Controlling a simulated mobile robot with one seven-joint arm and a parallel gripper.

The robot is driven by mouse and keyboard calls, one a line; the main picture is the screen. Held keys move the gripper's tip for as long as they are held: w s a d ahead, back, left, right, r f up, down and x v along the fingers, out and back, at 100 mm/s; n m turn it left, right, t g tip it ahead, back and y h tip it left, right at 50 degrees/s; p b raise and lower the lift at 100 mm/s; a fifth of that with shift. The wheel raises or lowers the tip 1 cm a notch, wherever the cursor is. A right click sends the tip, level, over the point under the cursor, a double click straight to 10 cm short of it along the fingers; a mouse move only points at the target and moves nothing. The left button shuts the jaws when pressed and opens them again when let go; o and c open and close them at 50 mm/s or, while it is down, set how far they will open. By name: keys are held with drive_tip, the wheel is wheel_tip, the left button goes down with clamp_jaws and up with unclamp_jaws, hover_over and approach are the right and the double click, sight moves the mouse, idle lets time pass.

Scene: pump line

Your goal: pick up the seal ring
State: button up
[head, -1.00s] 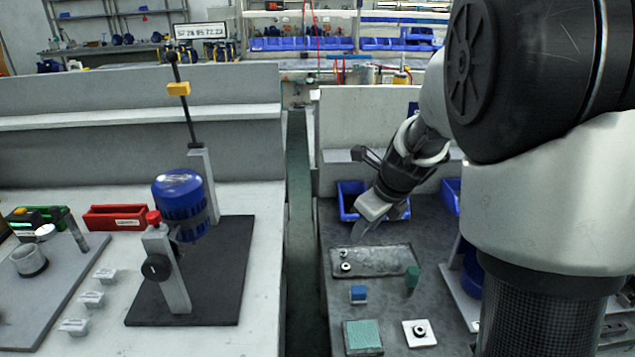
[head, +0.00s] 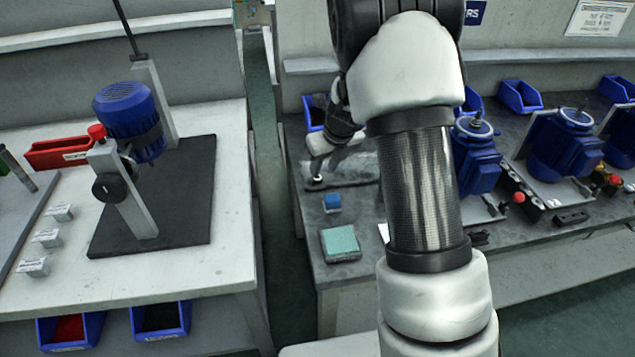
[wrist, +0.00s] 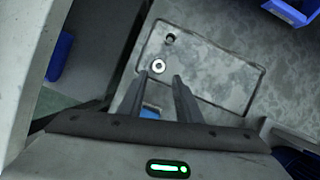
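A pale ring with a dark hole, which looks like the seal ring (wrist: 158,67), lies on a shallow grey tray (wrist: 215,70) in the wrist view. A smaller dark ring-like part (wrist: 170,39) lies just beyond it. My gripper (wrist: 160,77) is open and empty, and its two fingers point at the pale ring, which shows between and just past the tips. I cannot tell the height left between tips and tray.
A blue block (head: 332,202) and a teal pad (head: 341,242) lie in front of the tray. Blue pump motors (head: 566,145) stand to the right and blue bins (head: 519,96) behind. A gap separates this bench from the left one, which holds another motor (head: 128,110).

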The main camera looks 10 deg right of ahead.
sight(318, 178)
drive_tip(key=b+x, duration=0.2)
drive_tip(key=x, duration=0.3)
drive_tip(key=shift+w+a+f, duration=0.1)
drive_tip(key=shift+a, duration=0.1)
clamp_jaws()
wheel_tip(318, 178, up, 10)
drive_tip(key=p, duration=0.3)
drive_tip(key=shift+p, duration=0.3)
